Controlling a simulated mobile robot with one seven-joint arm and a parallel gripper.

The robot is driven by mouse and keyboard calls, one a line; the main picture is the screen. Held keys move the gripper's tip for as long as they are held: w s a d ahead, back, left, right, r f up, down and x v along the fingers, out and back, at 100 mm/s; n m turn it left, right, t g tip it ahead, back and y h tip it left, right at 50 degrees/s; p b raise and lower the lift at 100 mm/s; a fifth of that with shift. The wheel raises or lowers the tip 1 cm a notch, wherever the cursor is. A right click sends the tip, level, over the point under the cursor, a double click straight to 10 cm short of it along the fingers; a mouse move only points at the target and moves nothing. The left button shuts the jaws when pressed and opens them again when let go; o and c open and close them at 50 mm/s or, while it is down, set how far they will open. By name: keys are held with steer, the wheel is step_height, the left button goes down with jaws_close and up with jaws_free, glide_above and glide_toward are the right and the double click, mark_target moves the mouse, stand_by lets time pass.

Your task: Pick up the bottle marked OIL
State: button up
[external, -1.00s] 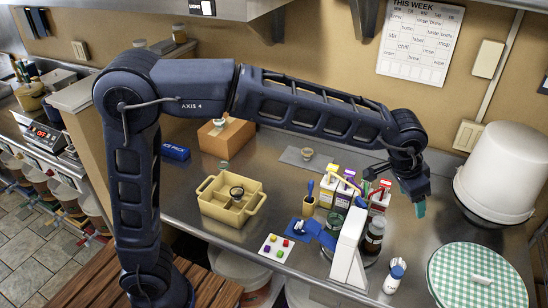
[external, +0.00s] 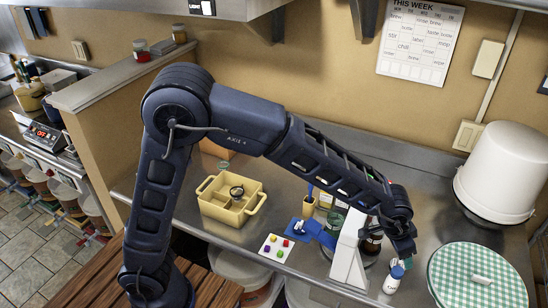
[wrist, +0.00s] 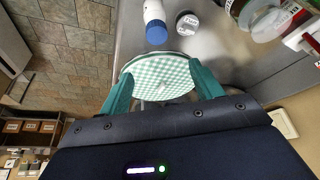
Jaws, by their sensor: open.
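My gripper (external: 406,260) is open and empty, pointing down above the front right part of the counter. Its teal fingers (wrist: 163,88) are spread apart in the wrist view. A small white bottle with a blue cap (external: 393,280) stands just below and in front of it; it shows at the top of the wrist view (wrist: 154,18), beyond the fingers. A dark bottle (external: 372,245) stands left of the gripper, partly hidden by a white stand and my arm. I cannot read OIL on either bottle.
A bucket with a checked cover (external: 480,284) is at the right; its cover (wrist: 160,73) shows between the fingers in the wrist view. A white bucket (external: 497,175) stands behind it. The white stand (external: 348,250) is left. A divided cream caddy (external: 222,207) is farther left.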

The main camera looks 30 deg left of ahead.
mark_target(398, 276)
step_height(398, 276, down, 7)
steer(key=shift+x, duration=3.8)
steer(key=shift+c, duration=0.3)
steer(key=c, duration=1.1)
